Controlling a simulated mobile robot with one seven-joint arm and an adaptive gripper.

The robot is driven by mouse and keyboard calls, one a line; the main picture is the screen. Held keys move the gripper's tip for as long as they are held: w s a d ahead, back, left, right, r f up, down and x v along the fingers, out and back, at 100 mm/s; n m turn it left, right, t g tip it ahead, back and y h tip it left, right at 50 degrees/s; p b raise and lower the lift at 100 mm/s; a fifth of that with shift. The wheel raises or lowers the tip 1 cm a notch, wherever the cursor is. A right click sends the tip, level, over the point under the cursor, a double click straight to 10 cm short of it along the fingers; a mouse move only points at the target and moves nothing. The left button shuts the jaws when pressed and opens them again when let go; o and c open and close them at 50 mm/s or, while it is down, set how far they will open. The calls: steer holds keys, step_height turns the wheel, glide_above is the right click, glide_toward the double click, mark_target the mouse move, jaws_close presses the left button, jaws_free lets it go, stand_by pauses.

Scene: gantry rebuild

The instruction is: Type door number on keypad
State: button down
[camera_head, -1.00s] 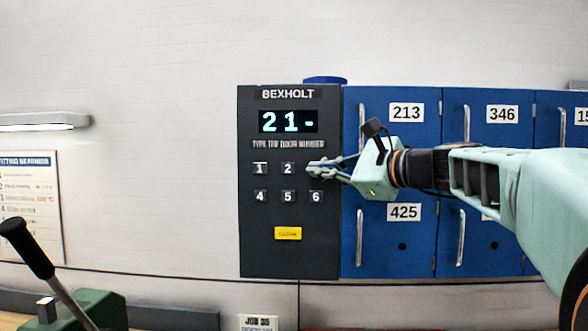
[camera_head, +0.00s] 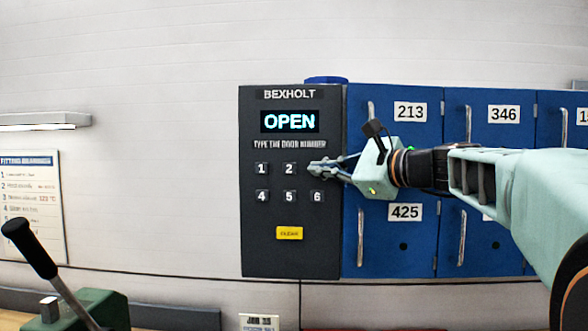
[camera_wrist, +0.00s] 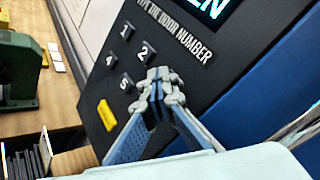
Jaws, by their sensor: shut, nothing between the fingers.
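The dark BEXHOLT keypad panel (camera_head: 258,225) is on the wall, with keys 1 to 6 and a yellow clear key (camera_head: 289,233). Its display (camera_head: 290,121) reads OPEN. My gripper (camera_head: 318,170) is shut and empty, with its fingertips at the place of the 3 key, which they hide. I cannot tell whether they touch it. In the wrist view the fingertips (camera_wrist: 160,85) are together just right of the 2 and 5 keys. The blue door 213 (camera_head: 390,138) is right of the panel and looks slightly ajar.
Blue doors 346 (camera_head: 487,137) and 425 (camera_head: 387,245) are beside and below door 213. My arm crosses in front of the lockers. A green machine with a black-handled lever (camera_head: 30,250) stands at the lower left.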

steer(key=shift+s, duration=0.1)
stand_by(0.4)
steer(key=shift+s+b, duration=0.4)
steer(key=shift+s, duration=0.3)
steer(key=shift+f, duration=0.1)
steer(key=shift+s+a+b, duration=0.1)
steer(key=shift+s+b, duration=0.8)
steer(key=shift+s, duration=1.7)
